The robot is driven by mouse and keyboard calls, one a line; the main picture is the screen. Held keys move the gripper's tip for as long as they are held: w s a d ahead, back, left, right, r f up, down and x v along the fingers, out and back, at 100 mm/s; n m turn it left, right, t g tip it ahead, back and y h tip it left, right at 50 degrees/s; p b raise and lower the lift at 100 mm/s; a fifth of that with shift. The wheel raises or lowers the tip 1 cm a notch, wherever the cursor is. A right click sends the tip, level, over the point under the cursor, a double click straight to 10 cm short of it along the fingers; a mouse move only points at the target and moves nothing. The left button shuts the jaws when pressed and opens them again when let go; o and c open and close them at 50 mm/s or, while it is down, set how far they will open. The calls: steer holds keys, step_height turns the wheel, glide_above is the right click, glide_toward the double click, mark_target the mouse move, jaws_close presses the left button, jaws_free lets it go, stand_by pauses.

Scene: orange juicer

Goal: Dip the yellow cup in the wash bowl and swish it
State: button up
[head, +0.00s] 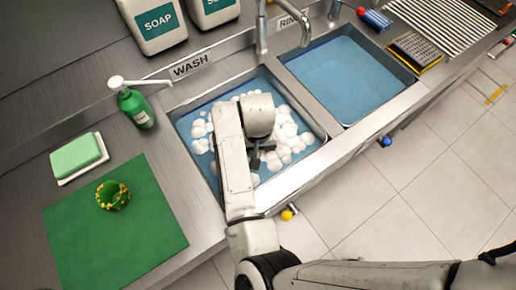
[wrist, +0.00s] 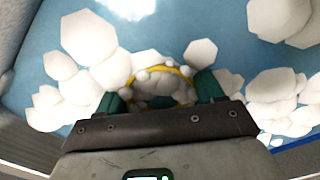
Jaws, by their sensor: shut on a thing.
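The yellow cup shows in the wrist view as a yellow rim (wrist: 187,72) with white foam inside and around it. My gripper (wrist: 158,92) is shut on the cup, with one green finger on each side of it. The wash bowl (head: 178,112) is the left basin under the WASH label, filled with blue water and white foam. In the head view my gripper (head: 262,156) is over the foam within that basin, and my arm hides the cup. The foam hides how deep the cup sits.
The rinse basin (head: 345,68) of blue water lies to the right, past a divider. A faucet (head: 261,28) stands behind the wash bowl.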

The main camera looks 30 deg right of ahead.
step_height(320, 180, up, 5)
steer(key=p, duration=0.3)
steer(key=shift+f, duration=0.1)
step_height(320, 180, up, 8)
steer(key=shift+f, duration=0.15)
